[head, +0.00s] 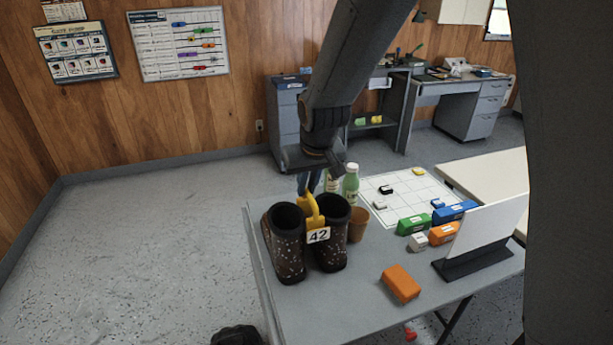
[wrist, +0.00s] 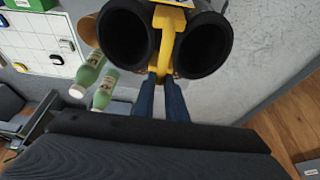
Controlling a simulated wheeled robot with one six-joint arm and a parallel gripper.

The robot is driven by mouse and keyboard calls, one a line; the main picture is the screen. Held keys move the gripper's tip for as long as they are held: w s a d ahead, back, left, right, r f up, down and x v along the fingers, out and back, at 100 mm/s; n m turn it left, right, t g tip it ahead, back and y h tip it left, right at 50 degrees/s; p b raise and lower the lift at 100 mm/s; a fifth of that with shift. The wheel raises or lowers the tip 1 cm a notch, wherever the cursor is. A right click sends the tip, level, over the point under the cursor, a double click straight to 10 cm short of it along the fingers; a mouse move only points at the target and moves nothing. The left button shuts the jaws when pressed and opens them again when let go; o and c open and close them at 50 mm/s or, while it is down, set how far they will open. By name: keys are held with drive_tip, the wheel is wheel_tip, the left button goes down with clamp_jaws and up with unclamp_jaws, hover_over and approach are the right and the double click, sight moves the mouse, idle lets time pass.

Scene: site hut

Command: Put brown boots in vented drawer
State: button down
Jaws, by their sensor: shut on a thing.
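The brown boots (head: 285,245) are a dark, white-speckled pair, upright at the left end of the grey table (head: 340,315). A yellow clip with a "42" tag (head: 318,235) joins them. I cannot tell whether the soles touch the table. My gripper (head: 308,190) is above and behind them, its blue fingers shut on the yellow clip. In the wrist view my gripper (wrist: 164,76) meets the clip (wrist: 168,20) between the two dark boot openings (wrist: 205,45). No vented drawer can be made out; a grey drawer cabinet (head: 288,115) stands at the back wall.
Green bottles (head: 351,183) and a brown cup (head: 359,224) stand close right of the boots. A grid board (head: 405,197), coloured blocks (head: 401,283) and a white upright panel (head: 488,238) are further right. A desk with drawers (head: 486,108) is at the back.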

idle(0.3)
drive_tip(key=c, duration=2.2)
unclamp_jaws()
drive_tip(key=shift+f, duration=0.15)
drive_tip(key=o, duration=0.4)
